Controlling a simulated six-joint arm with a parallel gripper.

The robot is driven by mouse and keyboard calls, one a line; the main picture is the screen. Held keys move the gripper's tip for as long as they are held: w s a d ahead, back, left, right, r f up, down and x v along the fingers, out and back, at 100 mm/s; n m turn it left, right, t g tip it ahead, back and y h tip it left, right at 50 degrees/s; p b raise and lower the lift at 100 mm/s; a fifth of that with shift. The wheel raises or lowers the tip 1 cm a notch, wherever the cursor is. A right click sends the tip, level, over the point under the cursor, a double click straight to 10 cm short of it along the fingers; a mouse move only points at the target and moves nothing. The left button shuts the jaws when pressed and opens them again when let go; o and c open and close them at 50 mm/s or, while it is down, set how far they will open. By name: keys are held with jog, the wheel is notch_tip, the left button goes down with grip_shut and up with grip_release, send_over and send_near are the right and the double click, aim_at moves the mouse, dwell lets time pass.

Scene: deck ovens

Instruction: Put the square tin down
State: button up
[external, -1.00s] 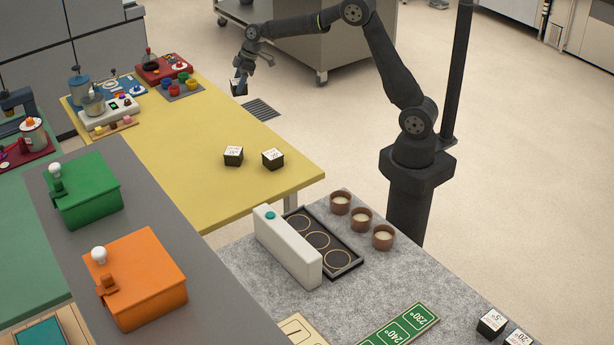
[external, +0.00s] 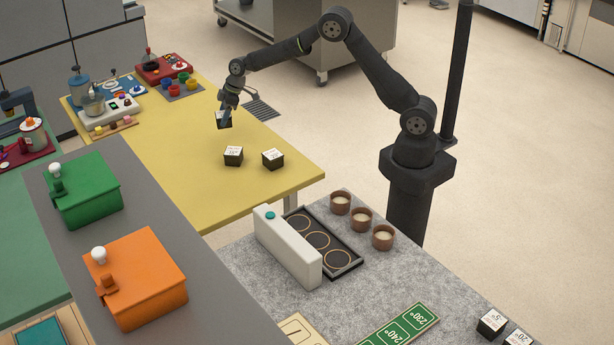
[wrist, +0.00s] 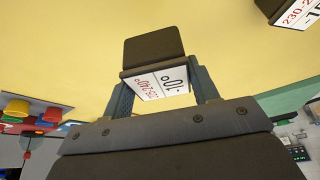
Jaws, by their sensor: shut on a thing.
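The square tin (external: 223,123) is dark with a white label on top. My gripper (external: 227,108) is shut on it over the yellow table, behind the two other tins. In the wrist view the tin (wrist: 154,50) sits between the two fingers of my gripper (wrist: 160,95), its printed white label facing the camera. I cannot tell for certain whether its underside touches the table.
Two similar dark tins (external: 233,156) (external: 273,159) stand on the yellow table (external: 190,190), in front of the held tin. Colored cups (external: 183,80) and a white machine (external: 105,110) stand farther left.

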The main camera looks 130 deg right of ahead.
aim_at(221, 128)
jog(key=shift+w+a+f, duration=0.15)
jog(key=shift+w+f, duration=0.3)
jog(key=shift+w, duration=0.35)
jog(key=shift+f, duration=2)
jog(key=o, duration=1.1)
jog(key=shift+f, duration=0.15)
jog(key=v, duration=1.2)
